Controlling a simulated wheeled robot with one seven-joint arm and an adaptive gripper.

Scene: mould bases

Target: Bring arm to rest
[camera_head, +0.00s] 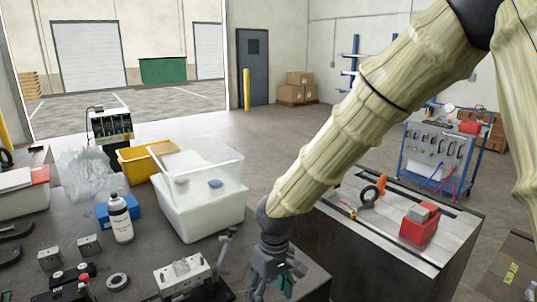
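My arm (345,135) comes down from the upper right in a cream ribbed cover. My gripper (277,283) hangs at the bottom middle, pointing down, at the right edge of the near dark table (140,215). Something teal (287,285) shows at its fingers; I cannot tell whether it is held or part of the gripper. The fingertips are near the bottom edge of the picture, and their opening does not show clearly. A mould base (183,278) with a pale block on top stands to the left of my gripper.
A white tub (200,212) with a clear bin on it stands behind the mould base, beside a white bottle (120,220). A grey-topped bench (385,245) with a red box (419,226) stands right, below my arm. Open floor (255,140) lies beyond.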

